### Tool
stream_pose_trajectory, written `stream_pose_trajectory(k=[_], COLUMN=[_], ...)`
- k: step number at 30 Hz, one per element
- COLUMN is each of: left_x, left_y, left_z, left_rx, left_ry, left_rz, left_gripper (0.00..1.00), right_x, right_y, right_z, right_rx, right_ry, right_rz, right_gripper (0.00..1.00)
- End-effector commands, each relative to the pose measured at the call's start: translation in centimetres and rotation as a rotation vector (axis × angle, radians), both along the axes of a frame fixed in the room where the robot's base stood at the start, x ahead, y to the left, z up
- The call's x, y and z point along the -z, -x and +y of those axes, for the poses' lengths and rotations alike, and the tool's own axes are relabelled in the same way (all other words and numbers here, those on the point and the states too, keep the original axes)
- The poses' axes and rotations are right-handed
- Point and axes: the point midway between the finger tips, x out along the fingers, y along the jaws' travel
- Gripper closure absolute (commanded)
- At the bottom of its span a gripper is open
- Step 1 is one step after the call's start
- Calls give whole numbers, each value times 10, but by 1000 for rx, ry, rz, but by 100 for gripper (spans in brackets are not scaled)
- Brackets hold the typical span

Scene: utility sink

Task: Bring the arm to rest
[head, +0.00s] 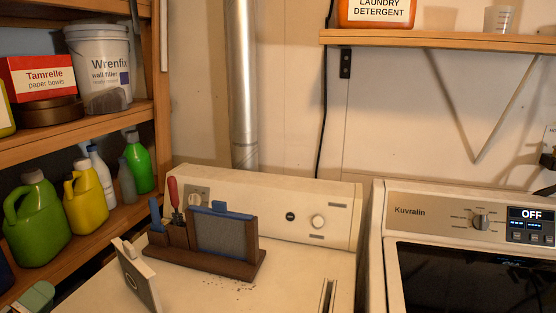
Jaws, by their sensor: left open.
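My left gripper (125,246) appears to be the pale, tilted part at the lower left, with a round mark on its side. It stands in front of the left end of a dark wooden caddy (232,262), and its lower part runs out of the picture. I see nothing held in it; it is open. The gap between it and the caddy is hard to judge. My right gripper cannot be made out in this view.
The caddy holds a red-handled tool (174,192) and a blue-edged grey board (222,236) on the white washer (205,292). Shelves with bottles (86,200) and a bucket (98,65) stand left. A dryer (425,215) stands right.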

Motion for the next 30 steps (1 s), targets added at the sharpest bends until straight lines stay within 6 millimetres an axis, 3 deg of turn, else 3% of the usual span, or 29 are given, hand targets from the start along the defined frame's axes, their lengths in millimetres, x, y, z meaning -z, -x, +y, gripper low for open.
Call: stream_pose_trajectory(k=[3,8,12,15,21,30], left_x=[34,94,150,179,207,214], left_y=[10,35,74,103,153,215], left_z=[-14,-37,-76,-108,-163,-231], left_rx=[-161,-404,-639,-789,-1016,-1271], left_ry=[394,898,1292,1489,1712,1858], left_rz=[71,236,441,589,834,1150], left_gripper=[28,28,28,28,28,28], right_x=[0,0,0,0,0,0], right_y=[0,1,1,1,1,1], right_z=[4,9,10,9,7,4], right_rx=[2,3,2,2,0,-1], right_ry=[-5,-11,-12,-12,-8,-4], right_rz=[1,1,2,2,3,3], right_gripper=[57,57,57,57,57,57])
